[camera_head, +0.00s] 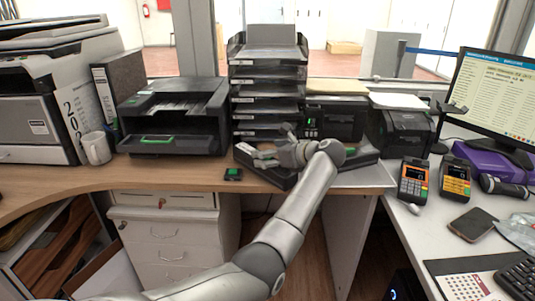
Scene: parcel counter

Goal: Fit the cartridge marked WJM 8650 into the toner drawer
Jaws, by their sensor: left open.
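My left gripper (264,157) is open, above a low dark tray-like unit (284,181) at the desk's front edge, below the paper-tray stack. I cannot tell whether it touches anything there. The hand covers part of that unit. A small black block with a green top (233,174) lies on the wooden desk, left of the gripper. It may be a cartridge, but no marking is readable. A black printer (176,108) with a green strip on its front stands further left. I cannot make out which part is the toner drawer. My right gripper is not in view.
A white mug (96,148) and a binder (122,84) stand at left. A tall stack of paper trays (268,73) rises behind the gripper. Card terminals (414,181), a phone (472,225) and a monitor (492,95) are at right.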

